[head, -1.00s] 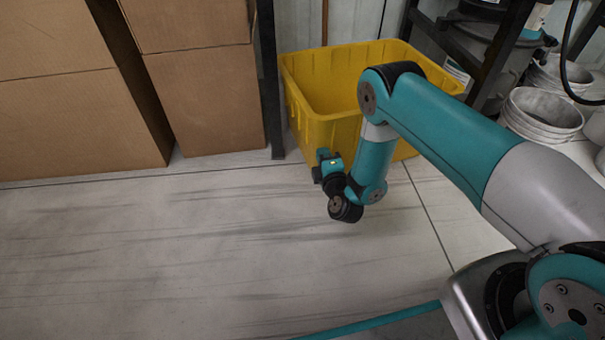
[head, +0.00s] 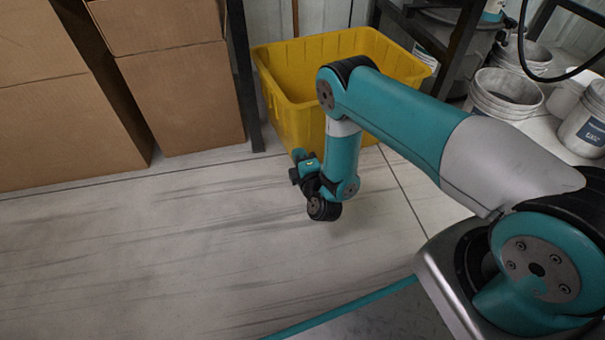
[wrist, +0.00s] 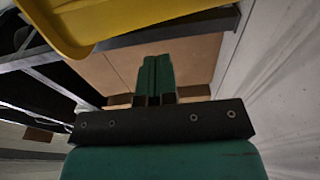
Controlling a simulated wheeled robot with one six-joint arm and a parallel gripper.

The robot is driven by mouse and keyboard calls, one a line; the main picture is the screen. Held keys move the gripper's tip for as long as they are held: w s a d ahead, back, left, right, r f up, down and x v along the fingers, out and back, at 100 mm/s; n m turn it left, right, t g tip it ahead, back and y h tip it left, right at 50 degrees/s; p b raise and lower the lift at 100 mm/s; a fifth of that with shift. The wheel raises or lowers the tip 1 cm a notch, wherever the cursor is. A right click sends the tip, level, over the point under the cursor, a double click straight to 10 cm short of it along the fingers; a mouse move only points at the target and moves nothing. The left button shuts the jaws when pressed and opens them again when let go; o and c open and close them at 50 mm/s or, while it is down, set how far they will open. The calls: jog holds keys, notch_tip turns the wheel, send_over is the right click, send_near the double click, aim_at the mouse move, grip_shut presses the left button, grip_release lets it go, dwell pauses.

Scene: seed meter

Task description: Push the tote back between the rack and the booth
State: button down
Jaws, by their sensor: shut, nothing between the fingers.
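The yellow tote (head: 288,112) stands upright on the floor in the head view, between the dark post beside the cardboard boxes and the dark frame on the right. My arm hides part of its front and right side. My gripper (head: 299,165) is low, just in front of the tote's near left corner; I cannot tell whether it touches. In the wrist view my gripper (wrist: 157,76) is shut and empty, and the tote's yellow rim (wrist: 130,22) shows at the top left.
Large cardboard boxes (head: 185,95) and a dark post (head: 243,80) stand left of the tote. A dark frame (head: 425,42) and several grey buckets (head: 503,92) stand to the right. The pale floor (head: 130,245) in front is clear.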

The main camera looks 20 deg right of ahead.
jog(key=s+p, duration=0.8)
jog(key=p, duration=0.3)
jog(key=shift+a, duration=0.2)
jog(key=shift+s, duration=0.1)
